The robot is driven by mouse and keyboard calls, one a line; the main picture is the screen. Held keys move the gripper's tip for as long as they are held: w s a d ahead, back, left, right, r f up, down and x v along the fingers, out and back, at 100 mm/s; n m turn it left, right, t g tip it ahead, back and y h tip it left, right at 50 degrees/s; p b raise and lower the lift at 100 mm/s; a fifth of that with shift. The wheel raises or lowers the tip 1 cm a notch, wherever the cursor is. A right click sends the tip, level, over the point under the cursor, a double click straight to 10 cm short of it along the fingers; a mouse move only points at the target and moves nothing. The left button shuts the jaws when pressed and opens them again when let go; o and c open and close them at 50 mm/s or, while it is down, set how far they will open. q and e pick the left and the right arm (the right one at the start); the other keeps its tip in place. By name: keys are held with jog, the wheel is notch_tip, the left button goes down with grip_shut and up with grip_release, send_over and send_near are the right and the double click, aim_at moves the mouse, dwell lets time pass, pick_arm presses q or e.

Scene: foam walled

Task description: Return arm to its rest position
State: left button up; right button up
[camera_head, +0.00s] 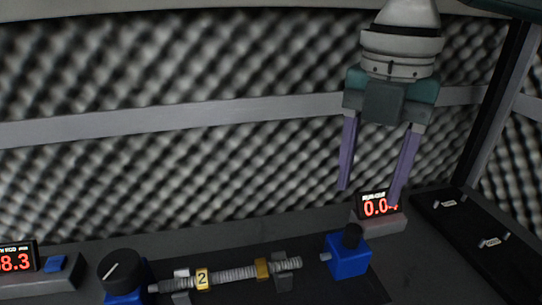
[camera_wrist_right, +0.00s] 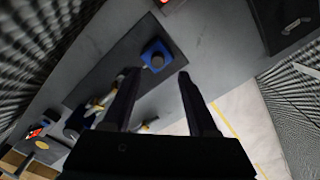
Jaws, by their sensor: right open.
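My right gripper (camera_head: 373,190) hangs from the upper right of the head view with its two long fingers pointing down. The fingers are spread apart with nothing between them. In the head view they end in front of the foam wall, partly over the red-digit display (camera_head: 380,204). In the right wrist view the fingers (camera_wrist_right: 156,75) also stand apart and empty, with the bench below. My left gripper does not show.
A blue box with a black knob (camera_head: 348,263) sits on the dark bench plate. A threaded rod (camera_head: 235,274) with a "2" tag lies left of it, beside a black dial on a blue base (camera_head: 122,272). Another display (camera_head: 16,260) is far left. A black panel (camera_head: 478,238) lies right.

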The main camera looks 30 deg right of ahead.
jog(key=shift+r, duration=1.25)
